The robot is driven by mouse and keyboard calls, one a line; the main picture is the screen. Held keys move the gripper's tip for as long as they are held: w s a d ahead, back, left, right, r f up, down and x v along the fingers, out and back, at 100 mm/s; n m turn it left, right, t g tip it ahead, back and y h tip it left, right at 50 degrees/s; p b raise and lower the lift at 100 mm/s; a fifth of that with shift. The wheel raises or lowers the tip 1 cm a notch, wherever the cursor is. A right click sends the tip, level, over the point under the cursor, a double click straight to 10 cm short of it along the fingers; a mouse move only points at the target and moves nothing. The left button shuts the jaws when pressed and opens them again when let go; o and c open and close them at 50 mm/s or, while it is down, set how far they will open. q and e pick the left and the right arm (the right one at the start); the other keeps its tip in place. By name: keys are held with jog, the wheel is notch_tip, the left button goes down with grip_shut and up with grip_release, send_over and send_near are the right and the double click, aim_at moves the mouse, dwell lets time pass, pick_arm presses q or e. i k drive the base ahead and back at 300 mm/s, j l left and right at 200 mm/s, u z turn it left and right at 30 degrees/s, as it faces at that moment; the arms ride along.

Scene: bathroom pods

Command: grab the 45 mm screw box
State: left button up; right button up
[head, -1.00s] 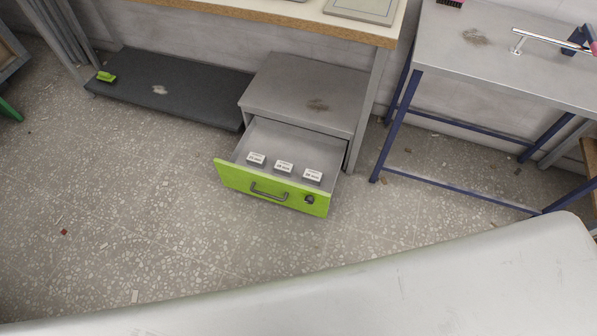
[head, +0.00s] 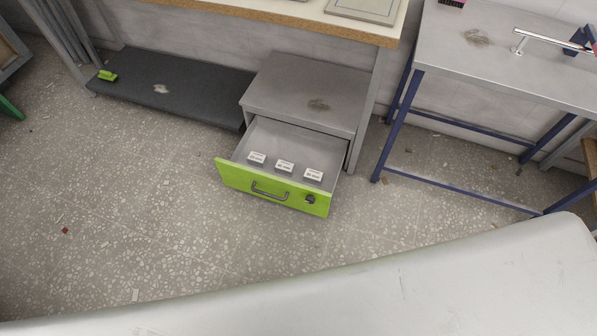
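Three small white boxes lie in a row in an open drawer (head: 240,152) with a green front: a left box (head: 257,157), a middle box (head: 285,166) and a right box (head: 313,174). Each has dark print on it, too small to read, so I cannot tell which is the 45 mm screw box. The drawer belongs to a grey cabinet (head: 300,85) under a workbench. Neither of my grippers is in the head view.
A wood-edged bench top (head: 300,24) overhangs the cabinet. A dark low shelf (head: 190,88) with a green object (head: 107,76) is at left. A blue-legged metal table (head: 500,65) stands at right. The speckled floor (head: 140,210) before the drawer is largely clear.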

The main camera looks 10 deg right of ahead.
aim_at(284, 167)
jog(key=i+l, duration=0.15)
jog(key=l, duration=0.2)
jog(key=i+l+u, duration=0.15)
jog(key=l, duration=0.15)
jog(key=i+l, duration=0.1)
jog(key=l, duration=0.25)
jog(key=i+l+u, duration=0.1)
jog(key=l, duration=0.25)
jog(key=i+l+u, duration=0.1)
jog(key=l, duration=0.25)
